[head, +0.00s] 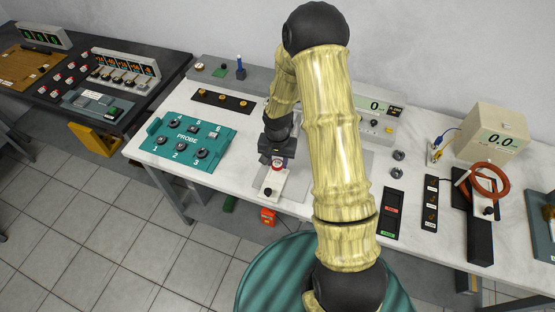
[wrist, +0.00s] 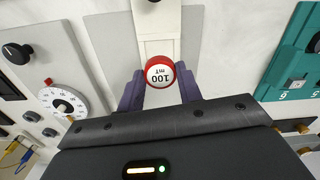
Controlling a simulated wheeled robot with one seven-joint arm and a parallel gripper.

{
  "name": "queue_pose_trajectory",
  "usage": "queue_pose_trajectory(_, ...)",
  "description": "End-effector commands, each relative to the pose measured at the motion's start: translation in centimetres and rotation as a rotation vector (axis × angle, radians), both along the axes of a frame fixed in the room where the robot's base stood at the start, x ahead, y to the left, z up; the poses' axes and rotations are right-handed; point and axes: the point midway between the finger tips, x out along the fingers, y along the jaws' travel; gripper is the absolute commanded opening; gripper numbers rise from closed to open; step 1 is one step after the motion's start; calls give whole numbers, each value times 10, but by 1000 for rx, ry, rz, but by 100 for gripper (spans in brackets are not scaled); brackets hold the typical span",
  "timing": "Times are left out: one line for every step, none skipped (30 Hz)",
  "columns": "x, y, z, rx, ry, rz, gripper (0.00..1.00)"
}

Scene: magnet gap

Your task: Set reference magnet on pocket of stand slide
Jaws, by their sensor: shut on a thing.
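The reference magnet (wrist: 160,72) is a small red-rimmed disc with a white face reading "100 mT". My gripper (wrist: 160,92) is shut on it, with a purple finger on each side. In the head view my gripper (head: 278,162) is low over the white stand slide (head: 269,187), with a bit of red showing at its tips. In the wrist view the white slide (wrist: 157,24) runs beneath the magnet, with a black knob at the top edge. The pocket is not visible, and I cannot tell whether the magnet touches the slide.
A teal PROBE tray (head: 187,141) lies left of the slide. A grey instrument with a display (head: 378,106) stands behind my arm. A beige meter box (head: 492,133) and a red ring coil (head: 489,178) are at right. The table's front edge is close to the slide.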

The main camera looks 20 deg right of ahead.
Motion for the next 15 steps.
queue_pose_trajectory(0, 0, -6, 0, 0, 0, 10)
queue_pose_trajectory(0, 0, -8, 0, 0, 0, 10)
queue_pose_trajectory(0, 0, -10, 0, 0, 0, 10)
queue_pose_trajectory(0, 1, -12, 0, 0, 1, 10)
queue_pose_trajectory(0, 1, -14, 0, 0, 1, 10)
queue_pose_trajectory(0, 1, -17, 0, 0, 1, 10)
queue_pose_trajectory(0, 1, -19, 0, 0, 1, 10)
queue_pose_trajectory(0, 1, -21, 0, 0, 1, 10)
queue_pose_trajectory(0, 1, -24, 0, 0, 1, 10)
queue_pose_trajectory(0, 1, -25, 0, 1, 1, 10)
queue_pose_trajectory(0, 1, -27, 0, 1, 1, 10)
queue_pose_trajectory(0, 1, -30, 0, 1, 1, 10)
queue_pose_trajectory(0, 0, -32, 0, 1, 0, 10)
queue_pose_trajectory(0, 0, -34, 0, 1, 0, 10)
queue_pose_trajectory(0, 0, -36, 0, 1, 0, 10)
